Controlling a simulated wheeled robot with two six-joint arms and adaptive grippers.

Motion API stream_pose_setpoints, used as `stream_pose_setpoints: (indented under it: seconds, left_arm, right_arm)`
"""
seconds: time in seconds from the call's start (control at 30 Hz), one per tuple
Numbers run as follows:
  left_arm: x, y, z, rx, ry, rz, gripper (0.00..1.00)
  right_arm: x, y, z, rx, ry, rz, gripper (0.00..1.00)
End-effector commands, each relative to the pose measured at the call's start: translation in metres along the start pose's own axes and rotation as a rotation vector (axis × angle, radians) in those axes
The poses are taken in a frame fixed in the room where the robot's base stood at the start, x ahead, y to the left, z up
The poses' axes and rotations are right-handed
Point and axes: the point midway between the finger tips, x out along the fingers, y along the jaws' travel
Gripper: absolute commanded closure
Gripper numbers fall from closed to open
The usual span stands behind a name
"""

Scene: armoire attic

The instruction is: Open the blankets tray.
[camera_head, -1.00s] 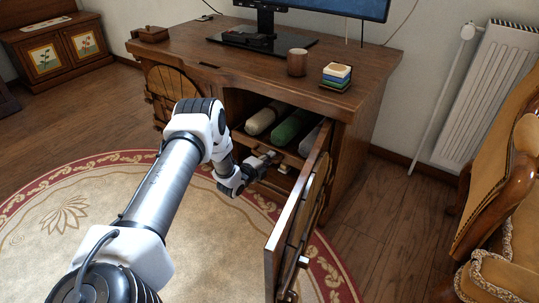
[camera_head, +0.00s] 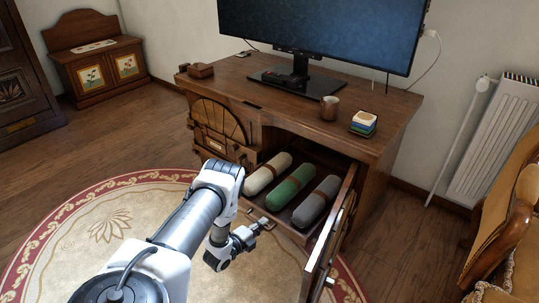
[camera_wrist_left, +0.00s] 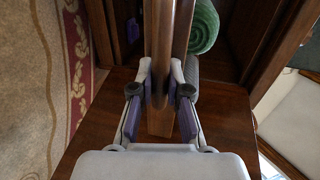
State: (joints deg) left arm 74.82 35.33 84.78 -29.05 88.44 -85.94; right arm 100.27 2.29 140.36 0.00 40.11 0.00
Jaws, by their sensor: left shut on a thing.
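The blankets tray (camera_head: 288,231) is a wooden tray pulled out of the desk's right compartment. My left gripper (camera_head: 264,225) is at the tray's front edge. In the left wrist view, my left gripper (camera_wrist_left: 161,88) is shut on the tray's wooden front rim (camera_wrist_left: 167,40), and the green roll (camera_wrist_left: 203,25) shows beyond. My right gripper is not in view.
The open cabinet door (camera_head: 329,240) stands out close to the tray's right side. The desk top (camera_head: 225,78) holds a monitor (camera_head: 318,30), a mug (camera_head: 329,107) and stacked coasters (camera_head: 363,123). An armchair (camera_head: 505,225) stands at right. The rug (camera_head: 110,235) in front is clear.

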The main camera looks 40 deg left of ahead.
Motion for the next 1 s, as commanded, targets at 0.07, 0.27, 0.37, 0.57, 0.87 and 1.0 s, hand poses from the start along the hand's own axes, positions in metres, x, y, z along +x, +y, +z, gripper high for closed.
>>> stream_pose_setpoints:
  seconds: [0.07,0.27,0.37,0.57,0.87,1.0]
  left_arm:
    - [-0.006,-0.003,0.000,0.000,0.001,-0.006,1.00]
    - [-0.011,0.000,0.000,0.000,0.001,-0.007,1.00]
    - [-0.012,0.001,0.000,0.000,0.001,-0.007,1.00]
    - [-0.011,0.001,0.000,0.000,0.002,-0.007,0.82]
    - [-0.012,0.002,0.000,0.000,0.001,-0.003,0.59]
    - [-0.017,0.002,0.000,0.000,0.000,-0.002,0.59]
  right_arm:
    - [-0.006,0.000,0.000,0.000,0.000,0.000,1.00]
    - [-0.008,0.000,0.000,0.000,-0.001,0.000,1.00]
    - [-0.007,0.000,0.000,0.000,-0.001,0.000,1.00]
    - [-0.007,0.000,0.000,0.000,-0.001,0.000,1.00]
    - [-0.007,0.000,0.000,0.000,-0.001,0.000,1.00]
    - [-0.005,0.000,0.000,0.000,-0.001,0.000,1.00]
